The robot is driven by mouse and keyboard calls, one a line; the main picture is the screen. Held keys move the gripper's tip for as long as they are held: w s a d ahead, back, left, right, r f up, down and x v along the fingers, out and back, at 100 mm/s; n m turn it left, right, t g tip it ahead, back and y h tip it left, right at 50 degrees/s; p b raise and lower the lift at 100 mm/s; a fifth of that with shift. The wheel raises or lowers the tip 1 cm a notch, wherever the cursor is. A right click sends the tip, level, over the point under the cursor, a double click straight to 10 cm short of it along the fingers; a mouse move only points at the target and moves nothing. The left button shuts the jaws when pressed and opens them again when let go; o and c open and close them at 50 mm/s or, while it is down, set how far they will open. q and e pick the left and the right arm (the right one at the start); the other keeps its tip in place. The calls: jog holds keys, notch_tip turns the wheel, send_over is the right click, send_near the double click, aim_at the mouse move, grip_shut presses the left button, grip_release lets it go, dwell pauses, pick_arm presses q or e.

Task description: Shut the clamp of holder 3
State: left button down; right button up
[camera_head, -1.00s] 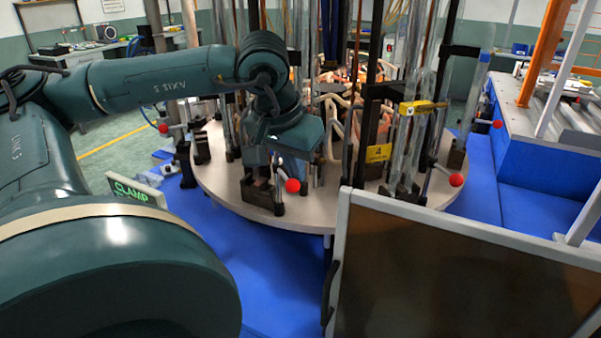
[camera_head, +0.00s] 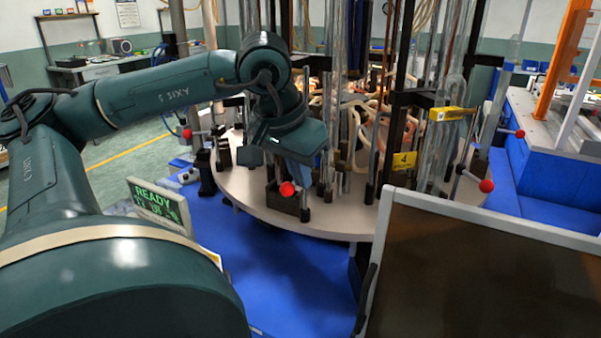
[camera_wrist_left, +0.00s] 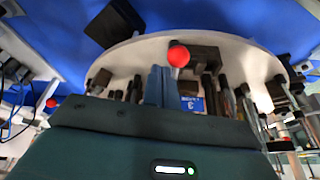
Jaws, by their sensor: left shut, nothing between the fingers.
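Holder 3's clamp sits at the front edge of the round table, with a dark block (camera_head: 284,202) and a lever ending in a red ball (camera_head: 287,189). The ball lies in front of the block, left of the upright post. In the left wrist view the red ball (camera_wrist_left: 178,55) shows just beyond the fingertips, near a blue label 3 (camera_wrist_left: 188,104). My left gripper (camera_wrist_left: 161,72) is shut and empty, pointing at the holder beside the ball; I cannot tell if it touches. In the head view my wrist hides much of the holder. My right gripper is out of view.
The round table (camera_head: 250,198) carries several glass tubes and clamps. Holder 4's yellow label (camera_head: 404,160) and a red-balled lever (camera_head: 486,186) are to the right. A dark framed panel (camera_head: 480,270) stands front right. A small display (camera_head: 158,204) reads READY at left.

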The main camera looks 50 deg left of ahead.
pick_arm(q)
jog(key=shift+s+a, duration=0.1)
jog(key=shift+a, duration=0.15)
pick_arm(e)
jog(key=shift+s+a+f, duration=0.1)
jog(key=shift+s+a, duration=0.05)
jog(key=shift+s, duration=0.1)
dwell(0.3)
